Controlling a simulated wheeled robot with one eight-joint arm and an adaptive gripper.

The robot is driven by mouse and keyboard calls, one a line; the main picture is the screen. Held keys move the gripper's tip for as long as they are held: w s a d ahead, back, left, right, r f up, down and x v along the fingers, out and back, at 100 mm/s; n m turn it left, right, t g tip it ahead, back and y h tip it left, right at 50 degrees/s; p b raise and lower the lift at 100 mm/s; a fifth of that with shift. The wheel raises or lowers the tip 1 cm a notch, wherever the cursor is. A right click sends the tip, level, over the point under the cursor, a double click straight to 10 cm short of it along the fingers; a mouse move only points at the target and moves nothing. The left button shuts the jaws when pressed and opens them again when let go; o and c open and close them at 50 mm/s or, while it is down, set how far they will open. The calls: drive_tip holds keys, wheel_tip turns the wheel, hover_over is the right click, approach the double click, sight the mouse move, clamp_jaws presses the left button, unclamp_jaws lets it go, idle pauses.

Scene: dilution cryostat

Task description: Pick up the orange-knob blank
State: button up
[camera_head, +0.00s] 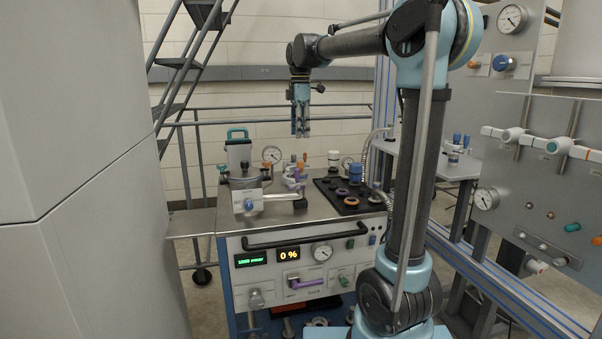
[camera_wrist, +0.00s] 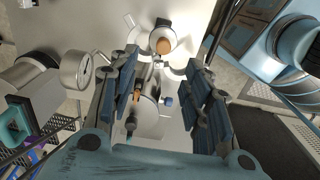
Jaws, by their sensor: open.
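My gripper (camera_head: 300,133) points down above the cart, with its jaws apart and nothing between them that I can see. In the wrist view its two blue-padded fingers (camera_wrist: 163,100) stand wide apart. A round orange-tan knob (camera_wrist: 163,46) on a pale fitting shows beyond the fingertips, above the middle of the view. It looks like the orange-knob blank, but I cannot be sure. In the head view a small orange knob (camera_head: 300,165) stands among the fittings on the cart top, below the gripper and apart from it.
The cart top (camera_head: 205,222) also holds a teal-handled case (camera_head: 238,150), a dial gauge (camera_head: 272,154) and a white block with a blue knob (camera_head: 249,204). A black tray (camera_head: 335,197) with several caps and rings lies at right. A valve panel (camera_head: 540,190) stands farther right.

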hover_over(300, 164)
drive_tip(key=w, duration=0.2)
wheel_tip(300, 164, down, 8)
drive_tip(key=shift+r, duration=0.25)
drive_tip(key=shift+s+f, duration=0.15)
drive_tip(key=shift+f, duration=1.25)
drive_tip(key=shift+s+f, duration=0.15)
drive_tip(key=shift+f, duration=1.2)
clamp_jaws()
